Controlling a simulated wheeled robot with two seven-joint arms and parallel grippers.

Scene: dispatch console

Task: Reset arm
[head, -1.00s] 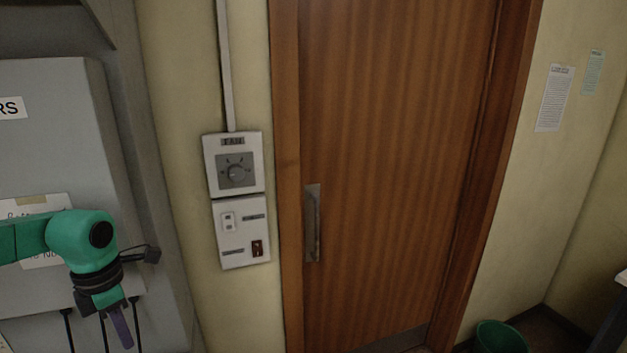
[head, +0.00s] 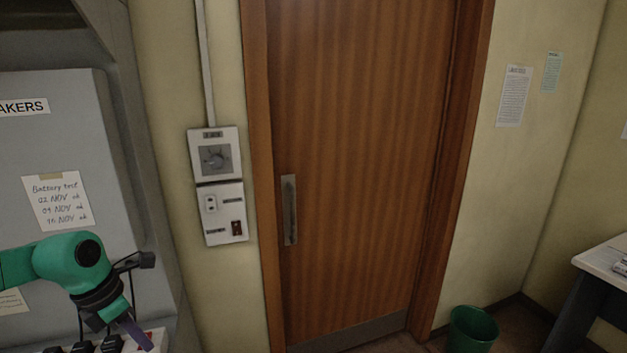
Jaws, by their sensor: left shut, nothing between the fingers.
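My left arm comes in from the left in green. My left gripper (head: 136,334) points down and to the right at the lower left, its purple fingers together with nothing visible between them. It appears in front of the grey cabinet and over a white panel edge with dark knobs (head: 84,347) at the bottom of the picture. I cannot tell whether it touches the panel. My right gripper is out of the picture.
A grey cabinet (head: 60,120) with a "Battery test" note (head: 58,201) stands left. Wall switch boxes (head: 216,160) sit beside a closed wooden door (head: 365,150). A green bin (head: 472,330) and a table (head: 603,262) stand right. The floor before the door looks clear.

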